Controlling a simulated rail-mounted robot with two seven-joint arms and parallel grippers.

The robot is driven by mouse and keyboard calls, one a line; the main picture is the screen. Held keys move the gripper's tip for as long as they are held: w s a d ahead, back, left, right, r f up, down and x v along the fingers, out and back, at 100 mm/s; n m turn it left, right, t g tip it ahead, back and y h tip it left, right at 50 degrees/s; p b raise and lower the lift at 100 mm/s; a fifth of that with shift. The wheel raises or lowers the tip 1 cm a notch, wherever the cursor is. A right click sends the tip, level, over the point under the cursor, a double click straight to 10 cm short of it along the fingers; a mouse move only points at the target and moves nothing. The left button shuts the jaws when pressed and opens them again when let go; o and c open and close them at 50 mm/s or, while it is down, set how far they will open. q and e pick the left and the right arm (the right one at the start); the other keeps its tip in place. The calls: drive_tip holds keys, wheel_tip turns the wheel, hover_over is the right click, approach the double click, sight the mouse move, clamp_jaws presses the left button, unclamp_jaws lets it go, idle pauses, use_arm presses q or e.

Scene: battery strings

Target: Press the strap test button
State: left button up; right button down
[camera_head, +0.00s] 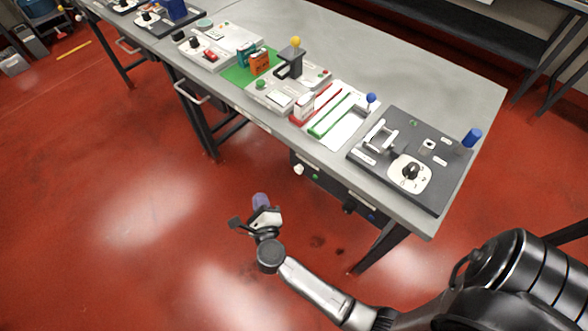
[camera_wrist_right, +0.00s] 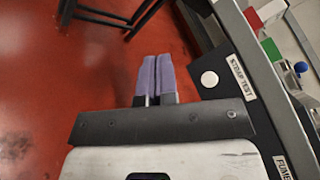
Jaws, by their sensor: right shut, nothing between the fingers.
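The strap test button is a round white button (camera_wrist_right: 209,79) on a dark panel, beside a white label reading "STRAP TEST" in the right wrist view. In the head view the white button (camera_head: 299,169) shows at the left end of the panel under the table's front edge. My right gripper (camera_head: 261,200) is in front of the table, left of and lower in the picture than the button. Its purple-grey fingertips (camera_wrist_right: 156,72) are shut together and empty. In the wrist view they are left of the button, apart from it. My left gripper is not in view.
The dark under-table panel (camera_head: 335,188) also carries a green button (camera_head: 315,177) and a dark knob (camera_head: 348,207). A table leg (camera_head: 381,246) stands to the right. The grey table (camera_head: 420,78) bears several devices. Open red floor lies left of my gripper.

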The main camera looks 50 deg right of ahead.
sight(298, 170)
drive_tip(key=d+m+h, duration=0.1)
drive_tip(key=s+m+g, duration=0.1)
drive_tip(key=shift+s+d+f+m+g+h, duration=0.1)
drive_tip(key=shift+s+d+m+g+h, duration=0.05)
drive_tip(key=shift+d+m+g+h, duration=0.2)
drive_tip(key=shift+d, duration=0.1)
drive_tip(key=d+p, duration=0.1)
drive_tip(key=d, duration=0.7)
drive_tip(key=shift+d, duration=0.3)
drive_tip(key=shift+d, duration=0.1)
idle(2.1)
drive_tip(key=shift+w+d+p, duration=0.2)
drive_tip(key=shift+d+p, duration=0.15)
